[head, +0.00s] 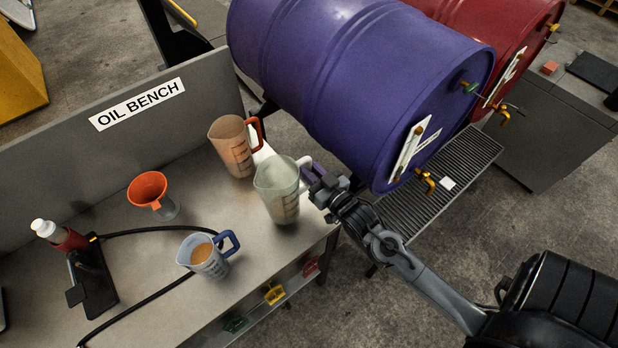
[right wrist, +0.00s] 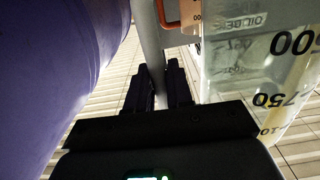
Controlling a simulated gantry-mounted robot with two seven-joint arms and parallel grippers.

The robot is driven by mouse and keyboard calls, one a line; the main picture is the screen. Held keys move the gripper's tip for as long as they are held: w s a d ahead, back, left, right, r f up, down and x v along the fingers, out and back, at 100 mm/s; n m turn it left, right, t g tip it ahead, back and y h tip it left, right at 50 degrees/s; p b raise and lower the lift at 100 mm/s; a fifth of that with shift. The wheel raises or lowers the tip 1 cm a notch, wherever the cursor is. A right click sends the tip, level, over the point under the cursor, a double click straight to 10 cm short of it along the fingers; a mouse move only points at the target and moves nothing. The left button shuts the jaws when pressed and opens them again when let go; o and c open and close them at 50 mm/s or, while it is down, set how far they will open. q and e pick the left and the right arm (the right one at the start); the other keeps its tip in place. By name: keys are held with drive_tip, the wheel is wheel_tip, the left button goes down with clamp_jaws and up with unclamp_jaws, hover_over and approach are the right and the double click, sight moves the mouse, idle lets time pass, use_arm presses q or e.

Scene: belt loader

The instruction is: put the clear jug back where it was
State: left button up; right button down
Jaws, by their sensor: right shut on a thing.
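The clear jug (head: 280,193) is at the right end of the oil bench, upright or nearly so, with its pale handle toward my right gripper. My right gripper (head: 316,178) is shut on that handle. In the right wrist view, the dark fingers (right wrist: 160,88) close around the pale upright handle (right wrist: 150,45), and the clear jug wall (right wrist: 240,70) with black numbers stands to the right. I cannot tell whether the jug's base touches the bench top. My left gripper is not in view.
On the bench (head: 150,240) stand a red-handled jug (head: 230,148) just behind the clear jug, a blue-handled jug (head: 206,258) with amber liquid, an orange funnel (head: 148,188) and a black hose. The purple drum (head: 350,70) and its tap (head: 425,180) are close to my right gripper.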

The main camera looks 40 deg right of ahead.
drive_tip(key=shift+f+b, duration=0.4)
drive_tip(key=shift+f, duration=1.75)
drive_tip(key=c, duration=1)
unclamp_jaws()
